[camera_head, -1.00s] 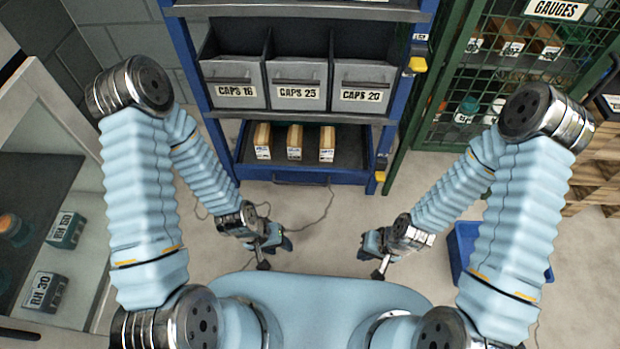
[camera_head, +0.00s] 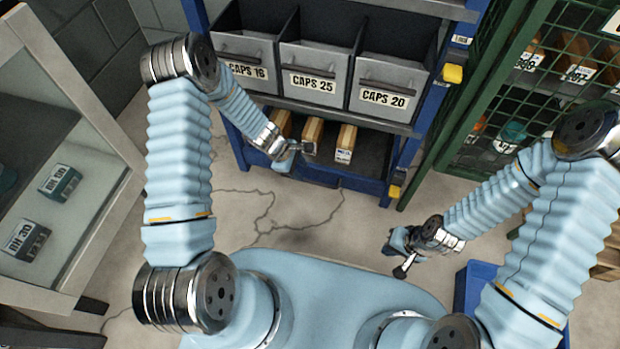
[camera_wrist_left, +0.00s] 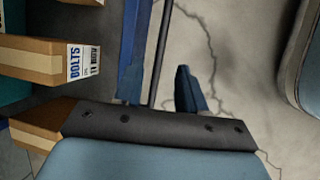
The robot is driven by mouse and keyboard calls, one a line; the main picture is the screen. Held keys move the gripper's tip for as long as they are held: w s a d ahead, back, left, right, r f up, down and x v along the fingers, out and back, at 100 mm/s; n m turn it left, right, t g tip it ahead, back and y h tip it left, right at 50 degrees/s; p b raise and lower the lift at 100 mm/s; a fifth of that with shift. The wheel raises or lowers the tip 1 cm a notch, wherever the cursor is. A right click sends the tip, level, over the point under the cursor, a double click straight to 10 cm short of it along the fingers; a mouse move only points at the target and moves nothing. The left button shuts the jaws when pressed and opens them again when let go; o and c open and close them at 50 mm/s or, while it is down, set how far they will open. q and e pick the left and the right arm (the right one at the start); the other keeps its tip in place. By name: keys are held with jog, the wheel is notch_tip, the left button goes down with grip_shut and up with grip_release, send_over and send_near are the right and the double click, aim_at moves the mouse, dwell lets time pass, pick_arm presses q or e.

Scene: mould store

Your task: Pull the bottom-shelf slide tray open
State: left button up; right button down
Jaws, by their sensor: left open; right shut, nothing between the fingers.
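The bottom-shelf slide tray (camera_head: 372,160) has a dark bed and a blue front, and carries several cardboard boxes (camera_head: 345,143). In the left wrist view its blue front (camera_wrist_left: 146,25) runs upward, with a thin dark handle bar (camera_wrist_left: 162,45) beside it. My left gripper (camera_head: 290,160) is at the tray front, open. The left wrist view shows its fingers (camera_wrist_left: 160,88) on either side of the bar; contact cannot be told. My right gripper (camera_head: 396,248) is shut and empty, low over the floor to the right.
Grey bins (camera_head: 315,80) labelled CAPS stand on the shelf above. A green mesh cabinet (camera_head: 500,120) stands at right, and a blue crate (camera_head: 468,290) on the floor. A pale cabinet (camera_head: 75,150) is at left. The floor before the tray is clear.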

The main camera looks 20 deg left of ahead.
aim_at(312, 181)
pick_arm(q)
jog(key=b+x, duration=0.1)
jog(key=x, duration=0.6)
jog(key=shift+f, duration=0.15)
grip_shut()
